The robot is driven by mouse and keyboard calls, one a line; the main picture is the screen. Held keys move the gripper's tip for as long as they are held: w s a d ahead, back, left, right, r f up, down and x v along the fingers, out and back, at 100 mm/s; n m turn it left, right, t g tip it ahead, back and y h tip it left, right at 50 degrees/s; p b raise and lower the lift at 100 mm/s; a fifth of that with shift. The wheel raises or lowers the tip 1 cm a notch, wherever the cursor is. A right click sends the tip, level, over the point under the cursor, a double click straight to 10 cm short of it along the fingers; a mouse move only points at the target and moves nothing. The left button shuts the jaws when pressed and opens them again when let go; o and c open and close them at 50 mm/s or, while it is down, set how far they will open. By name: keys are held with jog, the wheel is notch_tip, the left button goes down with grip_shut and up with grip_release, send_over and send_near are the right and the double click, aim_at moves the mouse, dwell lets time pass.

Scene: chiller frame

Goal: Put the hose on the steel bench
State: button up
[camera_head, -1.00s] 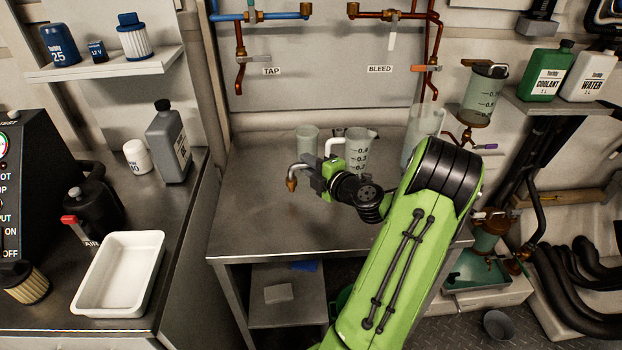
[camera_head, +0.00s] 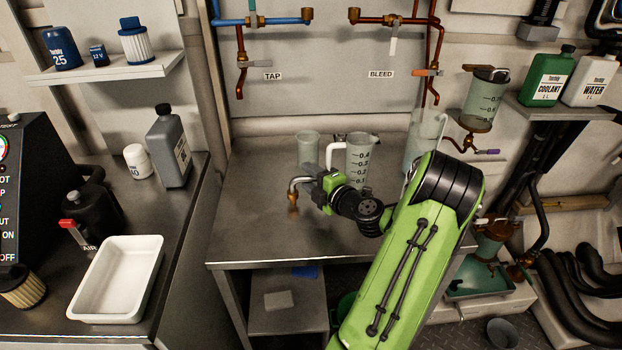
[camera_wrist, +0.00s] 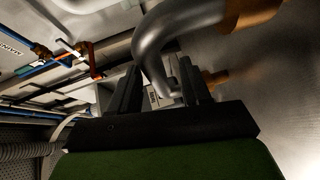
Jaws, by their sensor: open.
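The hose is a short bent grey pipe (camera_head: 298,182) with brass ends, at the left of my gripper over the steel bench (camera_head: 250,235). Its lower brass end shows close to the bench top; I cannot tell for sure if it touches. In the wrist view the hose (camera_wrist: 165,35) curves large across the fingers, with part of it between them and brass fittings at both ends. My gripper (camera_head: 312,184) is low over the middle of the bench. Its fingers (camera_wrist: 160,75) are apart around part of the hose, and any contact is unclear.
A clear beaker (camera_head: 307,148), a measuring jug (camera_head: 360,160) and a taller clear vessel (camera_head: 421,145) stand at the bench's back. Copper pipes (camera_head: 239,70) hang above. The bench's front left is bare. A white tray (camera_head: 117,280) stands on the left counter.

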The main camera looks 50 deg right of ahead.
jog(key=shift+r+p, duration=0.25)
jog(key=shift+p, duration=0.1)
jog(key=b+v, duration=0.1)
jog(key=v, duration=1.1)
jog(key=w+a+g+y, duration=0.1)
jog(key=w+a+y, duration=0.1)
jog(key=a, duration=0.1)
jog(key=w+a+g+y, duration=0.1)
jog(key=w+a+y, duration=0.1)
jog(key=w+a, duration=0.1)
jog(key=w+a+f+y, duration=0.1)
jog(key=w+a, duration=0.1)
jog(key=a, duration=0.3)
jog(key=shift+w+a+n+g+y, duration=0.1)
jog(key=shift+w+n+g+y, duration=0.2)
jog(key=shift+n+g+y, duration=0.1)
jog(key=w+a+m+g+y, duration=0.15)
jog(key=a+g, duration=0.35)
jog(key=a, duration=0.6)
jog(key=s+a+r+m+g+h, duration=0.1)
jog(key=s+a+r+m, duration=0.2)
jog(key=s+a+m, duration=0.3)
jog(key=s+a+r+m+g+h, duration=0.1)
jog(key=s+a+r+m+h, duration=0.1)
jog(key=s+a+m, duration=0.3)
jog(key=s+r+m, duration=0.1)
jog(key=s+m, duration=0.1)
jog(key=shift+s+a, duration=0.3)
jog(key=shift+a, duration=0.1)
